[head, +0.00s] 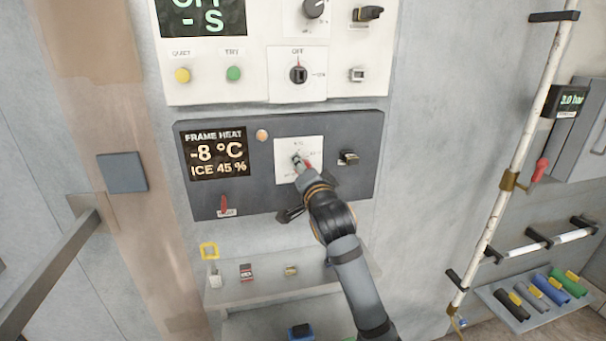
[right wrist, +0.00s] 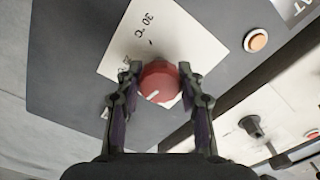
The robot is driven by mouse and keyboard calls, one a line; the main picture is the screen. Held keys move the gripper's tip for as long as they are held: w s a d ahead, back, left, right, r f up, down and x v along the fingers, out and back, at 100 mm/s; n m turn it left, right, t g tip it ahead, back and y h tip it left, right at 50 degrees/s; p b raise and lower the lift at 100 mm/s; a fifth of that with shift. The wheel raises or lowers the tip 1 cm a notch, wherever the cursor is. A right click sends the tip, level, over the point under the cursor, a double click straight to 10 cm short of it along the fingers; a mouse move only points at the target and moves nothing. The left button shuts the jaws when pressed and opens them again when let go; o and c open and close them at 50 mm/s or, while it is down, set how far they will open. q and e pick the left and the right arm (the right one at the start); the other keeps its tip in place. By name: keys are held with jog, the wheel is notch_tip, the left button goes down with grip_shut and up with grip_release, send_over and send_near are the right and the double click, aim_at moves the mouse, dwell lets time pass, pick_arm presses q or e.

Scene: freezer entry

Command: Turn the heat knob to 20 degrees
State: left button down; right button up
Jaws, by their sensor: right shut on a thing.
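The heat knob (right wrist: 158,82) is red and round with a short white pointer line, on a white dial plate (right wrist: 178,38) with a "30 °C" mark. In the right wrist view the pointer line aims down and slightly left. My right gripper (right wrist: 157,72) is shut on the knob, one finger on each side. In the head view the right gripper (head: 304,170) reaches the dial plate (head: 287,152) from the lower right and partly hides the knob. The display (head: 214,153) reads "FRAME HEAT -8 °C ICE 45 %". My left gripper is not in view.
A white panel (head: 247,75) with knobs and buttons is above. A shelf (head: 325,277) with small items is below.

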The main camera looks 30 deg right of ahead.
jog(key=m+b, duration=0.1)
jog(key=m, duration=0.2)
jog(key=shift+f+m+b, duration=0.15)
jog(key=shift+m+b, duration=0.15)
jog(key=shift+b, duration=0.1)
jog(key=shift+m+b, duration=0.9)
jog(key=shift+m, duration=1)
jog(key=o, duration=1.2)
jog(key=v, duration=0.7)
jog(key=shift+s, duration=0.25)
